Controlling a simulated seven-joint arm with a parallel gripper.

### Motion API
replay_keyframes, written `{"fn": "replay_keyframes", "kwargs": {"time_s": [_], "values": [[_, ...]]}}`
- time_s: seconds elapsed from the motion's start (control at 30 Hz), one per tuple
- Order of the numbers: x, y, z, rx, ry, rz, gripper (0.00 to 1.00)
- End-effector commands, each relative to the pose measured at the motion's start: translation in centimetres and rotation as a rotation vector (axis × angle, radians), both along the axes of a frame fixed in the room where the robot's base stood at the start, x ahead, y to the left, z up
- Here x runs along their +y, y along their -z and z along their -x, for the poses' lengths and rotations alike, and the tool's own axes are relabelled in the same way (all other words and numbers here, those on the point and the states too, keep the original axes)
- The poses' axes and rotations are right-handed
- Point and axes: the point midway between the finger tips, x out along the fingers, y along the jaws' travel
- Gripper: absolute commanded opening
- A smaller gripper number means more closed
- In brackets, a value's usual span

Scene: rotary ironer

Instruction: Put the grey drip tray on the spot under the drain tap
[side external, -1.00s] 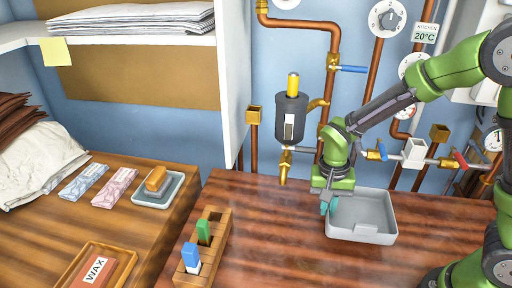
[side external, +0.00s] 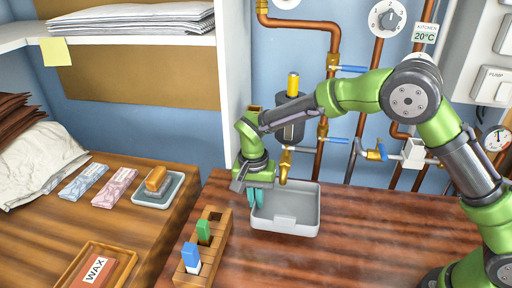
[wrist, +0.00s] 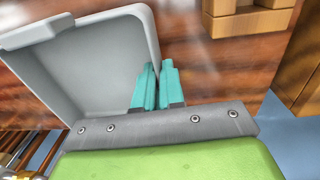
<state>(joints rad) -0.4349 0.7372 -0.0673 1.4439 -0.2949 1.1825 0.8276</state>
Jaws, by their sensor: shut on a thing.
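The grey drip tray (side external: 286,224) is on or just above the wooden worktop, below the brass drain tap (side external: 284,166) in the side view. I cannot tell whether it touches the wood. My gripper (side external: 255,198) is at the tray's left wall, its teal fingers shut on that wall. In the wrist view the fingers (wrist: 157,88) pinch the wall of the tray (wrist: 85,60), one inside and one outside. The tray looks empty and about level. The spot under the tap is hidden by the tray and arm.
A wooden block with slots (side external: 203,247), holding a green and a blue-and-white piece, stands close left of the tray. Copper pipes with blue-handled valves (side external: 348,69) run along the wall behind. The worktop right of the tray (side external: 390,235) is clear.

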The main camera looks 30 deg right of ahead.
Motion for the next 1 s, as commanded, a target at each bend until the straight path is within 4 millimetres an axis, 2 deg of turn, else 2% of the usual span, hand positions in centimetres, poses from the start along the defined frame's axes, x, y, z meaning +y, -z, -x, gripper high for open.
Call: {"fn": "replay_keyframes", "kwargs": {"time_s": [0.03,0.17,0.5,0.53,0.67,1.0], "values": [[-0.2,1.1,0.2,0.009,0.001,0.004,0.0],[-0.2,2.9,0.2,0.007,0.002,0.004,0.0],[-0.2,3.3,0.1,0.004,0.002,0.003,0.0],[-0.2,3.2,0.1,0.003,0.002,0.002,0.13],[-0.2,3.2,0.2,0.003,0.002,0.002,0.33],[-0.2,2.9,0.1,0.003,0.002,0.002,0.34]]}}
